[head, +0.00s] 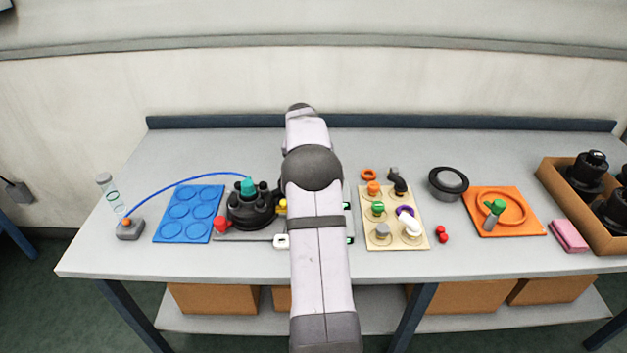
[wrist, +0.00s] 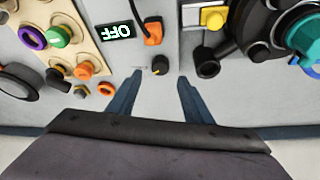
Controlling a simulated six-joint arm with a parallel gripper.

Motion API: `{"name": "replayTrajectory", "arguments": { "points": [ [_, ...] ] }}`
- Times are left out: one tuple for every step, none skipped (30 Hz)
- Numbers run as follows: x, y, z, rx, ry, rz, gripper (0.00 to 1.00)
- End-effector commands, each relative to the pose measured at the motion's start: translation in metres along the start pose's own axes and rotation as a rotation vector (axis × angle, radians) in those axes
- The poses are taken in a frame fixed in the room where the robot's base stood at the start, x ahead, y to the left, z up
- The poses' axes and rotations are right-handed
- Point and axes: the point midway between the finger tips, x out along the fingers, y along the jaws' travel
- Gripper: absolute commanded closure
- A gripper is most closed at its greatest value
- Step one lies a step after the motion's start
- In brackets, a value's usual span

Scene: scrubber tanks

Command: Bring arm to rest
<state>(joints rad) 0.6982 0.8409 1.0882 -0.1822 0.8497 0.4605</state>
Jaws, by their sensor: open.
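My gripper (wrist: 160,77) shows in the wrist view with its two blue-grey fingers apart and nothing between them. The fingers point at the bench top. In the head view my arm reaches over the middle of the bench and hides my gripper.
A grey workbench (head: 400,150) has a blue mat (head: 187,213), a black tank head (head: 251,208), a beige board of coloured fittings (head: 393,238), an orange tray (head: 480,229) and a brown box (head: 550,178). An OFF display (wrist: 116,31) is near the fingers. The bench's back is mostly clear.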

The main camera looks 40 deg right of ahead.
Motion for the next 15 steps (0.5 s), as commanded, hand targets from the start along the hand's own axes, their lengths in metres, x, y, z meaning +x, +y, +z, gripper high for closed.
{"name": "replayTrajectory", "arguments": {
  "points": [
    [-0.004,-0.0002,0.0005,0.0,0.001,-0.001,0.54],
    [-0.0061,-0.0002,0.0006,0.0,0.0,0.0,0.54],
    [-0.0083,-0.0002,0.0006,0.0,0.0,0.0,0.54],
    [-0.0098,-0.0002,0.0006,0.0,0.0,0.0,0.54],
    [-0.011,-0.0002,0.0005,0.0,0.0,0.0,0.54],
    [-0.0122,-0.0003,0.0004,0.0,0.0,0.0,0.54],
    [-0.0128,-0.0002,0.0003,0.0,0.0,0.0,0.54],
    [-0.0131,-0.0002,0.0003,0.0,0.0,0.0,0.54],
    [-0.0133,-0.0002,0.0003,0.0,0.0,0.0,0.54],
    [-0.0134,-0.0002,0.0003,0.0,-0.001,0.0,0.54],
    [-0.0133,-0.0002,0.0004,0.0,-0.001,0.0,0.54],
    [-0.0133,-0.0002,0.0003,0.0,-0.001,0.0,0.54],
    [-0.0133,-0.0002,0.0003,0.0,-0.001,0.0,0.54],
    [-0.0132,-0.0002,0.0003,0.0,-0.001,0.0,0.54],
    [-0.0131,-0.0002,0.0003,0.0,-0.001,0.0,0.54]
  ]
}}
